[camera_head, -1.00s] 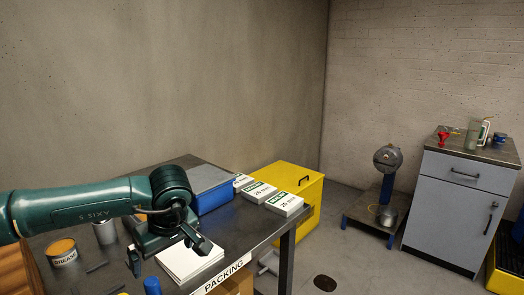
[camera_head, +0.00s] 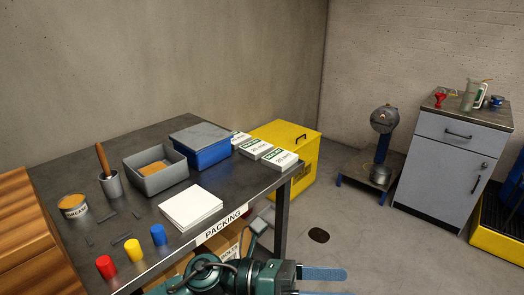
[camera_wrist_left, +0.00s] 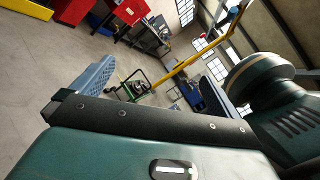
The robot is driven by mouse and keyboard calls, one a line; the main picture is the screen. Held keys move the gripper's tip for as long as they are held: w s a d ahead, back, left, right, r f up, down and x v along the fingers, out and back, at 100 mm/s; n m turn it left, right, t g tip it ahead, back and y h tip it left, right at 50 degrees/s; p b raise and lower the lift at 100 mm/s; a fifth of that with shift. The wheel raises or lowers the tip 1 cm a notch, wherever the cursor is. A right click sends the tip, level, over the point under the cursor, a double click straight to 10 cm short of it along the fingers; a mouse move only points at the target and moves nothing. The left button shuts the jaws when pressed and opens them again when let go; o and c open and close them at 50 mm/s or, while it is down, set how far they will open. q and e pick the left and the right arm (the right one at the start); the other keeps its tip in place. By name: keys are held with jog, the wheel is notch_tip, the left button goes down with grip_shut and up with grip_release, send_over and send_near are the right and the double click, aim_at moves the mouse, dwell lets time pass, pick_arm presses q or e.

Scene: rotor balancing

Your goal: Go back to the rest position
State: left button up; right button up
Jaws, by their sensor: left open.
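My left gripper (camera_head: 325,283) is low at the bottom edge of the head view, in front of the packing table (camera_head: 120,135) and below its top. Its two blue fingers are apart and point right, with nothing between them. In the left wrist view the gripper (camera_wrist_left: 165,78) also shows spread fingers with only the distant room between them. My right gripper is not in view.
On the table stand a grease tin (camera_head: 73,206), a grey bin (camera_head: 157,178), a blue box (camera_head: 203,152), white cartons (camera_head: 268,157), paper (camera_head: 190,208) and coloured cylinders (camera_head: 133,249). A yellow cabinet (camera_head: 295,170) stands behind.

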pick_arm(q)
jog(key=w+a+f+n+t+y+p, duration=0.15)
jog(key=w+a+n+t, duration=0.3)
jog(key=n+t, duration=0.7)
jog(key=w+a+f+n+t+y, duration=0.3)
jog(key=a+n+t, duration=0.3)
jog(key=n, duration=1)
jog(key=s+a+f+n+g+y, duration=0.2)
jog(key=s+a+f+n+y, duration=0.3)
jog(key=f, duration=0.5)
jog(key=s+a+f+n+g+y, duration=0.2)
jog(key=s+a+f+n+y, duration=0.4)
jog(key=a+f+n, duration=0.3)
jog(key=f+n, duration=0.1)
jog(key=n, duration=0.2)
jog(key=shift+p, duration=0.35)
